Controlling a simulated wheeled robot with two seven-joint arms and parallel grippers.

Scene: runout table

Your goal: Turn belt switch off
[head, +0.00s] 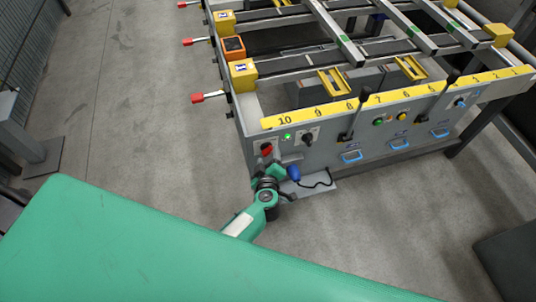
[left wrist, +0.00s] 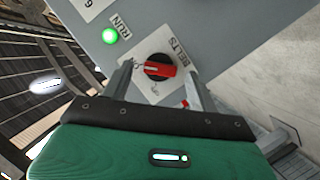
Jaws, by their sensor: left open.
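The belt switch (left wrist: 160,70) is a black round knob with a red handle on a white plate marked BELTS. In the left wrist view its handle lies nearly level across the picture. In the head view the switch (head: 266,149) is at the left end of the grey front panel. My left gripper (left wrist: 159,78) is open, with one finger on each side of the knob in the picture. I cannot tell whether the fingers touch it. The green RUN lamp (left wrist: 110,36) is lit. My right gripper is not in view.
Right of the switch, the panel has another black knob (head: 308,139), levers (head: 354,118), green and yellow buttons (head: 378,122) and blue handles (head: 352,157). Bare floor (head: 120,110) lies to the left.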

